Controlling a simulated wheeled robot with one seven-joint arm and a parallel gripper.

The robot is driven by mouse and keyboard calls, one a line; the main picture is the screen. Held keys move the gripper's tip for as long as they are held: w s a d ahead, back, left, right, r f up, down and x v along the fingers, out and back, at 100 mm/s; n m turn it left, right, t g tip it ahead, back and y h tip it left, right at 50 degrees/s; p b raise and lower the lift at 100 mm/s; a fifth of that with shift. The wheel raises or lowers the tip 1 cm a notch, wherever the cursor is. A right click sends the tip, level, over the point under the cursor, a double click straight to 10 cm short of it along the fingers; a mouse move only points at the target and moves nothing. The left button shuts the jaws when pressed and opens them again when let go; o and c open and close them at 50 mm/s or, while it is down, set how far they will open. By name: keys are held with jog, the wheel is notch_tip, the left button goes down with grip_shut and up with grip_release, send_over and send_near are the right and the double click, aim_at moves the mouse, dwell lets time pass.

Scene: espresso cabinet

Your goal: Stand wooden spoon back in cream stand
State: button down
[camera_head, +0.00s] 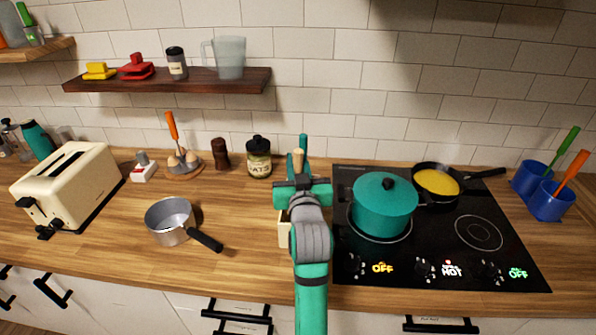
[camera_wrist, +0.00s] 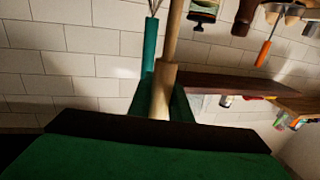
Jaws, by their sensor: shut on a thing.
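My gripper (camera_head: 300,184) is at the middle of the counter, just left of the stove. In the wrist view the spoon's pale handle (camera_wrist: 172,38) runs up out of the picture from the jaws (camera_wrist: 163,112). The cream stand (camera_head: 284,230) shows only as a strip behind my arm, below the gripper. The arm hides the spoon's lower end, so I cannot tell whether it is inside the stand.
A teal-handled whisk (camera_wrist: 150,48) is close beside the spoon. A teal pot (camera_head: 383,212) stands right of my gripper on the stove (camera_head: 430,262). An oats jar (camera_head: 258,160) stands behind left, a saucepan (camera_head: 170,220) further left. Counter between saucepan and stand is clear.

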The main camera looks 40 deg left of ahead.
jog(key=shift+s+f, duration=0.15)
jog(key=shift+f, duration=1.05)
jog(key=shift+d+f, duration=0.1)
jog(key=shift+d, duration=0.2)
jog(key=c, duration=1.6)
grip_release()
jog(key=shift+a+f, duration=0.1)
jog(key=shift+a, duration=0.05)
jog(key=shift+c, duration=0.2)
